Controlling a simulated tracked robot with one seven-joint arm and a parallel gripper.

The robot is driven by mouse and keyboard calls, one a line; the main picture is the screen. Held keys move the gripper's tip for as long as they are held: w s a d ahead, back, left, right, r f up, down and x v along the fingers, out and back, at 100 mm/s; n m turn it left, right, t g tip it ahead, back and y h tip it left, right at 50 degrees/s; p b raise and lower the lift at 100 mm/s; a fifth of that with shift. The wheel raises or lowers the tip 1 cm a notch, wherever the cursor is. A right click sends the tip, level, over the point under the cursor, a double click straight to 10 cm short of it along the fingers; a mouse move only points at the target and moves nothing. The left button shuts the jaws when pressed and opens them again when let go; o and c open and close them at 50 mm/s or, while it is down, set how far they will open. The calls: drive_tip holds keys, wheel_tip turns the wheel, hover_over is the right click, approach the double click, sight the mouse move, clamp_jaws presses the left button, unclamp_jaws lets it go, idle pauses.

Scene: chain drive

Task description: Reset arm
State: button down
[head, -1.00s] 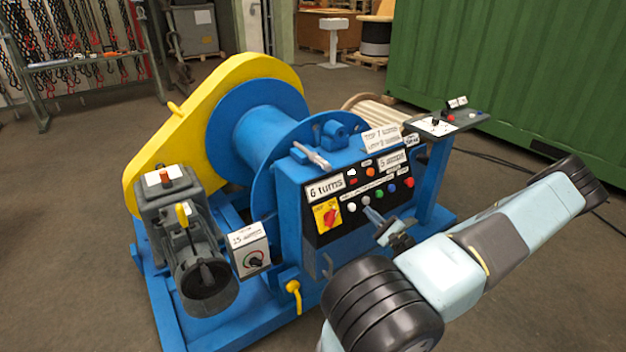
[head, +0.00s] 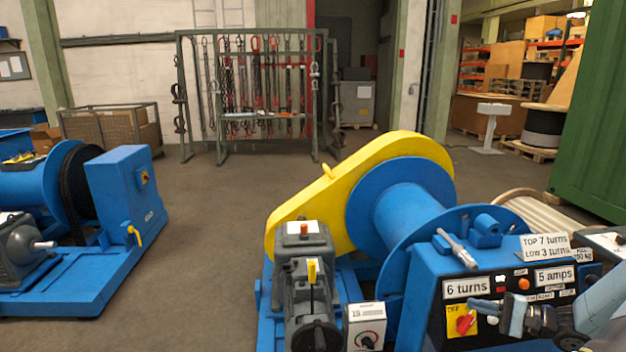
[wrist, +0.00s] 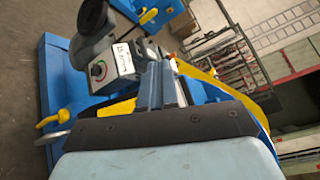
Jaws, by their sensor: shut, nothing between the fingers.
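My gripper (head: 497,312) is at the lower right of the head view, in front of the control panel of the blue winch. Its fingers are shut with nothing between them. In the wrist view my gripper (wrist: 160,84) points toward the winch's blue frame and motor side. The winch has a blue drum (head: 402,205), a yellow chain guard (head: 350,180) and a grey motor (head: 303,262). Part of my arm is cut off at the right edge.
A second blue winch (head: 130,200) stands at the left. A chain rack (head: 250,125) and a mesh crate (head: 110,125) stand behind. A green container (head: 600,130) is at the right. The floor between the winches is clear.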

drive_tip(key=s+a+r+n+g+h, duration=0.3)
drive_tip(key=a+r+n+g+h, duration=0.15)
drive_tip(key=a+r, duration=0.35)
drive_tip(key=s+a+r+n+g+h, duration=0.35)
drive_tip(key=a+r+g, duration=0.25)
drive_tip(key=a+r, duration=0.25)
drive_tip(key=s+a+r+n+t+h, duration=0.2)
drive_tip(key=s+r+t+h, duration=0.1)
drive_tip(key=s+r, duration=0.3)
drive_tip(key=s+a+r+n+t+h, duration=0.1)
drive_tip(key=s+a+r+t+h, duration=0.1)
drive_tip(key=s+r, duration=0.4)
drive_tip(key=shift+a+r+n+t+h, duration=0.25)
drive_tip(key=shift+r+n+t+h, duration=0.3)
drive_tip(key=shift+r, duration=1.45)
drive_tip(key=c, duration=1.8)
unclamp_jaws()
drive_tip(key=shift+c, duration=0.2)
